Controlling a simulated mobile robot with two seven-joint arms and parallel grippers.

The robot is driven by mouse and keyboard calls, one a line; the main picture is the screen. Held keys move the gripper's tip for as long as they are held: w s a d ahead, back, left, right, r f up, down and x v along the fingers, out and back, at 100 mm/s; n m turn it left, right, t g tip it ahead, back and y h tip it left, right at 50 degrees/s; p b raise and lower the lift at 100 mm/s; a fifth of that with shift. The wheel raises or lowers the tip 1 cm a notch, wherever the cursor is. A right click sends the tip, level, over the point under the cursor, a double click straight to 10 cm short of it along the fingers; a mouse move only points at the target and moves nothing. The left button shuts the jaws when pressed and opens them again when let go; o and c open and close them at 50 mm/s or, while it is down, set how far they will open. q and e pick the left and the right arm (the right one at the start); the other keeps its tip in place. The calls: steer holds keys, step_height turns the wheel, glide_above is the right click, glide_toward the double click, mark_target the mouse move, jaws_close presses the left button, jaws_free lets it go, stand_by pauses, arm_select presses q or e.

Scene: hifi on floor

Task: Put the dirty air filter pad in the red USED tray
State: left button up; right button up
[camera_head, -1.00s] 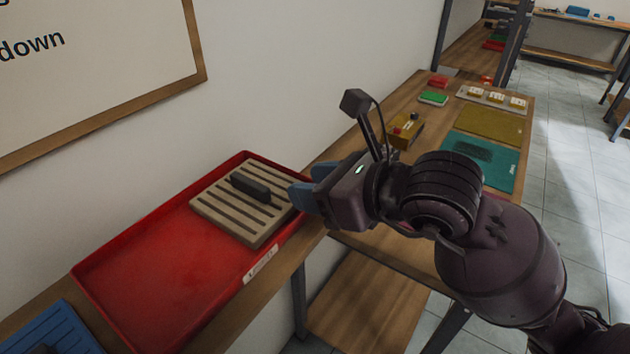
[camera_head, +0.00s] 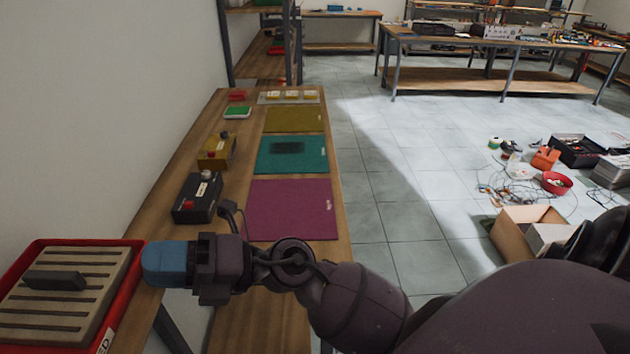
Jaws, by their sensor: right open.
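The air filter pad (camera_head: 88,318), a beige slatted block with a dark grey handle (camera_head: 55,280) on top, lies flat in the red tray (camera_head: 122,297) at the lower left. The tray's front label is partly cut off by the picture edge. My right gripper (camera_head: 150,264), with blue fingertips, is beside the tray's right rim, to the right of the pad and apart from it. It is open and holds nothing. My left gripper is not in view.
The bench holds a magenta mat (camera_head: 292,212), a teal mat (camera_head: 280,170), a yellow mat (camera_head: 295,119), a black box (camera_head: 196,205) and a yellow box (camera_head: 216,152). On the floor at right are a cardboard box (camera_head: 515,232) and loose cables. The aisle floor between is clear.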

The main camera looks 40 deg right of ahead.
steer(key=w+d+f+m+t+h, duration=0.3)
steer(key=d+f+m+t+h, duration=0.95)
steer(key=m, duration=1.05)
steer(key=s+d+f+m+g+h, duration=0.2)
steer(key=s+d+f+m+g, duration=0.1)
steer(key=f, duration=0.4)
steer(key=s+d+f+m+g+h, duration=0.3)
steer(key=s+f+m, duration=0.1)
steer(key=f, duration=0.4)
steer(key=s+d+f+m+g+h, duration=0.2)
steer(key=s+d+f+m+g, duration=0.1)
steer(key=f, duration=0.4)
steer(key=shift+s+d+f+m+g, duration=0.15)
steer(key=shift+s+d+m+g, duration=0.2)
steer(key=shift+s+m, duration=0.45)
